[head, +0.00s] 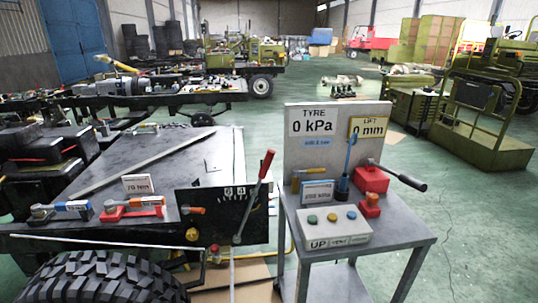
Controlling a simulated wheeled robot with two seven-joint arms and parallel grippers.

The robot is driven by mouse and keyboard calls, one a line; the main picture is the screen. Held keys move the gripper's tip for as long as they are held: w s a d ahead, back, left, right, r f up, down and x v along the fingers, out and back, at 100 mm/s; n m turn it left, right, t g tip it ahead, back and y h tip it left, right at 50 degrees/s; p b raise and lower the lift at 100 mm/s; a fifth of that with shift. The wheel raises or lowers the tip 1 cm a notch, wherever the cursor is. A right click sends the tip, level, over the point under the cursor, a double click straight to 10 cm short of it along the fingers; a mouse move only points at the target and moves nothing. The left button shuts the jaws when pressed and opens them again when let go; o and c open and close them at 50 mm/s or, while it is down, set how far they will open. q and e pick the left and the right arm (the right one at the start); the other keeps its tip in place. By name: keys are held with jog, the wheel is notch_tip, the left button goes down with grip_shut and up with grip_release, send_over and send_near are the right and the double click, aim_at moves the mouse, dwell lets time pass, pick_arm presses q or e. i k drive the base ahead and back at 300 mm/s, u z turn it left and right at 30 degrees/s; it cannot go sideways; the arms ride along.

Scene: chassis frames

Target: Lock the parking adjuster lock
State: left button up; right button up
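A black chassis frame (150,175) stands at the left. On its right end is a dark plate (205,215) with a white arc scale and digits. A lever with a red grip (266,164) leans up and right in front of this plate. A small orange-handled part (193,210) sits at the plate's upper left edge, and a brass-coloured knob (192,234) is below it. No readable label names the parking adjuster lock, so I cannot tell which part it is or its state. Neither of my grippers is in view.
A grey cart (420,240) at the right holds a button box (322,228), a red block with a black-handled lever (371,178) and a gauge board (330,125). Red and blue tools (133,207) lie on the frame's front edge. A large tyre (100,278) is below. Green floor is open at far right.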

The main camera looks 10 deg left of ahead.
aim_at(186, 208)
jog(key=k, duration=0.5)
jog(key=u, duration=1.25)
jog(key=i, duration=0.9)
jog(key=z, duration=1.85)
